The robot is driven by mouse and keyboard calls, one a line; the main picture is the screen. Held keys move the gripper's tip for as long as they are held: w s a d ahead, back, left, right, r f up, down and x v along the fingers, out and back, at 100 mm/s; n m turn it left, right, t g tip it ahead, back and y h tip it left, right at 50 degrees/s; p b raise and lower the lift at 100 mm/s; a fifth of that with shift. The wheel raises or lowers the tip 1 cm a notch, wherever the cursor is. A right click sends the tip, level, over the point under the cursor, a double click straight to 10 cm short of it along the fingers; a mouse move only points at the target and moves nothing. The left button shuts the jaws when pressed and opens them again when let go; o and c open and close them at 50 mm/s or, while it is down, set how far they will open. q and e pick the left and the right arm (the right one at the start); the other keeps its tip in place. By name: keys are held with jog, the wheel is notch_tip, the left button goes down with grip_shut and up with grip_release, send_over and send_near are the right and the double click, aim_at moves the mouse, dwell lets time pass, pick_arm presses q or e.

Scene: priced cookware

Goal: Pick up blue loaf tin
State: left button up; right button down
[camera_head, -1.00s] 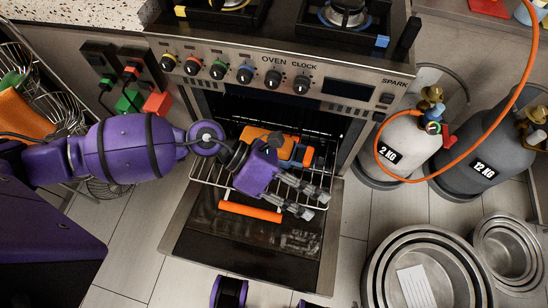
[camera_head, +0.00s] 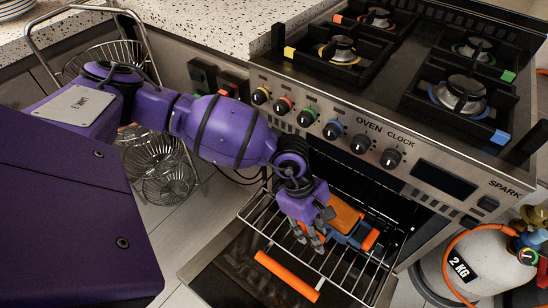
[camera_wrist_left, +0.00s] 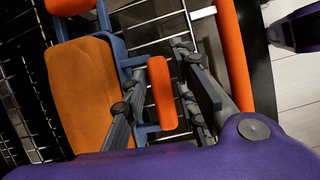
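The blue loaf tin (camera_head: 353,240) sits on the pulled-out oven rack, with a brown loaf (camera_head: 346,213) in it and orange grips on its ends. In the left wrist view the tin's blue frame (camera_wrist_left: 132,62) and near orange grip (camera_wrist_left: 162,93) show clearly. My left gripper (camera_head: 312,238) is at the tin's near left end. Its fingers (camera_wrist_left: 160,100) are apart, one on each side of the near grip, with a gap on the right side. Whether the left finger touches the grip I cannot tell. My right gripper is out of view.
The wire oven rack (camera_head: 262,222) lies above the open oven door, which has an orange handle (camera_head: 287,277). The stove front with knobs (camera_head: 332,131) rises behind. A gas cylinder (camera_head: 470,265) stands right. Wire baskets (camera_head: 165,172) stand left.

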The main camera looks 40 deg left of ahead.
pick_arm(q)
jog(key=shift+w+d+f, duration=0.1)
jog(key=shift+d+f, duration=0.1)
jog(key=shift+f, duration=0.1)
jog(key=shift+c, duration=0.3)
grip_shut()
jog(key=shift+r, duration=0.1)
